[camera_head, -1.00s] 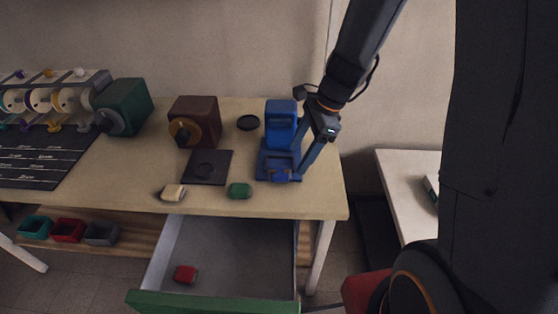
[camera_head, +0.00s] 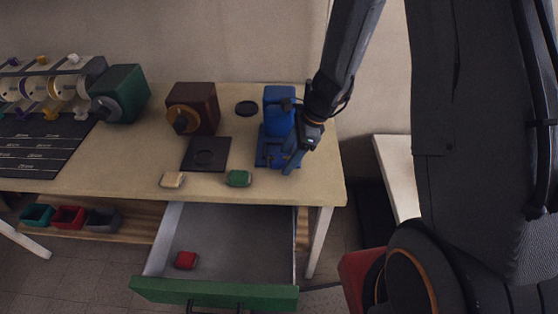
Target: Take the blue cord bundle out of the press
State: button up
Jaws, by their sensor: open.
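The blue press (camera_head: 279,112) stands at the right end of the table, with its flat base reaching towards the front. My gripper (camera_head: 287,164) is over the front right part of that base, pointing down. It is open, and its fingers overlap each other from this angle. I cannot make out the blue cord bundle clearly. The gripper and the blue of the press hide it or blend with it.
A green bundle (camera_head: 239,178) and a cream one (camera_head: 172,180) lie at the table's front edge. A black plate (camera_head: 206,154), a brown machine (camera_head: 193,108) and a green machine (camera_head: 121,94) stand leftward. The open drawer (camera_head: 222,292) below holds a red bundle (camera_head: 186,260).

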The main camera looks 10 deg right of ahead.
jog(key=c, duration=1.2)
jog(key=shift+r, duration=0.15)
